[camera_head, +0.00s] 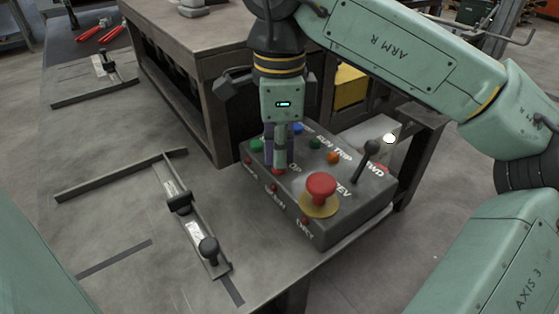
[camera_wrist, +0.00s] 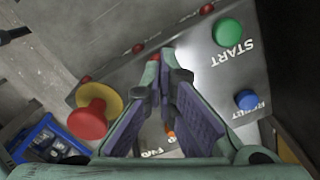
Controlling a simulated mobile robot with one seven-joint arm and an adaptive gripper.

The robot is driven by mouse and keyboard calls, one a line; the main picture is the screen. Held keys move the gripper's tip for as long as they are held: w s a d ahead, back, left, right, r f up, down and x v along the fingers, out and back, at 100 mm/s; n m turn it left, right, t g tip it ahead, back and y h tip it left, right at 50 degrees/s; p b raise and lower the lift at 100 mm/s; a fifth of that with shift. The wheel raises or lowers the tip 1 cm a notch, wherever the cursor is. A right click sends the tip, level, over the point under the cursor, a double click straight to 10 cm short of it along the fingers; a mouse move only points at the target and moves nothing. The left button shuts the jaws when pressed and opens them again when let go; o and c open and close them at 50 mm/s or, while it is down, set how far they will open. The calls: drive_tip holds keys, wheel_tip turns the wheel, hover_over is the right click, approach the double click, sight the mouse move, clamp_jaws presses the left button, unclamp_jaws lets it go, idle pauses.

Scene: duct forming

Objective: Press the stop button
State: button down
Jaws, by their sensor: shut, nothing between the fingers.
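The grey control box (camera_head: 345,215) sits on the metal bench. My gripper (camera_head: 275,163) points down over its top with the fingers shut and empty. A red button (camera_head: 278,171) beside lettering ending in "OP" shows just at the fingertips and is mostly covered by them. In the wrist view my gripper (camera_wrist: 163,65) has its tips close together, with a bit of red (camera_wrist: 154,57) just behind them. Whether the tips touch the button or press it down I cannot tell.
A large red mushroom button (camera_head: 321,187) on a yellow disc stands near the tips. A black lever (camera_head: 367,160) rises at the box's right. Green START (camera_wrist: 228,32) and blue (camera_wrist: 247,99) buttons lie nearby. A clamp rail (camera_head: 190,215) lies on the bench.

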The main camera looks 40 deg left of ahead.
drive_tip(key=shift+r+p, duration=2.6)
drive_tip(key=shift+r, duration=0.8)
drive_tip(key=shift+s+f, duration=0.1)
